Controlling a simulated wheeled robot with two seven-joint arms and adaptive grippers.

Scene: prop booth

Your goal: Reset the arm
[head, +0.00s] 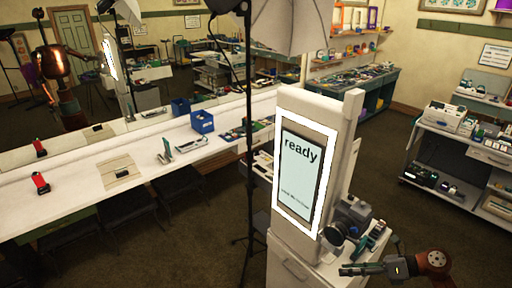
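My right gripper (343,270) shows at the lower right, with its arm coming in from the right by an orange joint. It reaches left in front of the white kiosk's lower cabinet (290,268). It is small and dark here, so I cannot tell whether its fingers are apart, and I see nothing held in it. My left gripper is not in view.
The white kiosk (348,135) has a lit screen (297,172) reading "ready". A camera-like device (352,213) sits on its side shelf, close to my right arm. A black light stand (249,130) rises left of it. A long white counter (80,195) runs along the mirror.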

